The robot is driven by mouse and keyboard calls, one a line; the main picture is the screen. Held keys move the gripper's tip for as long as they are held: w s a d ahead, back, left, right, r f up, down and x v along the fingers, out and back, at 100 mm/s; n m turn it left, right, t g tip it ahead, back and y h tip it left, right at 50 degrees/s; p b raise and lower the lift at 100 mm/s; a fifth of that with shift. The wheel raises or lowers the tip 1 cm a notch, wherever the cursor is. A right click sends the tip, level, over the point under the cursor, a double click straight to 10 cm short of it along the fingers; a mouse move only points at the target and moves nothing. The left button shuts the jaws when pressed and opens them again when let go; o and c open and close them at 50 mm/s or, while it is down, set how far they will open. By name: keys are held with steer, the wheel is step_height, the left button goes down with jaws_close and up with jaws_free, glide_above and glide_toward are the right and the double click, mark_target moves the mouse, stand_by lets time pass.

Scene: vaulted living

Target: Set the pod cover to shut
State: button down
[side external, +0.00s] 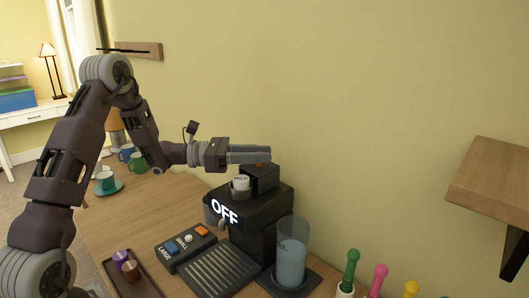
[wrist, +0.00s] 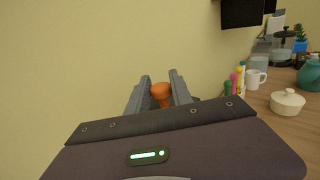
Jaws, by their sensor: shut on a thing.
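The black coffee machine (side external: 262,210) stands on the wooden table with "OFF" lit on its front. Its pod cover (side external: 264,180) is a dark block raised at the back of the top. A white pod (side external: 241,183) shows uncovered in the holder in front of it. My gripper (side external: 268,155) reaches in from the left just above the cover. In the wrist view its two fingers are around the cover's orange knob (wrist: 161,92), and it is shut on that knob. The fingers hide part of the knob in the side view.
A water tank (side external: 291,262) stands at the machine's right. A button panel (side external: 186,248) and drip grille (side external: 212,270) lie in front. A tray with capsules (side external: 127,264) is front left, cups (side external: 107,181) back left. A wooden shelf (side external: 495,185) juts out at right.

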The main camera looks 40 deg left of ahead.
steer(key=s, duration=0.6)
steer(key=shift+s+f, duration=0.1)
steer(key=shift+s, duration=0.15)
steer(key=c, duration=1.1)
jaws_free()
steer(key=shift+c, duration=0.2)
steer(key=v, duration=0.7)
steer(key=shift+s, duration=0.1)
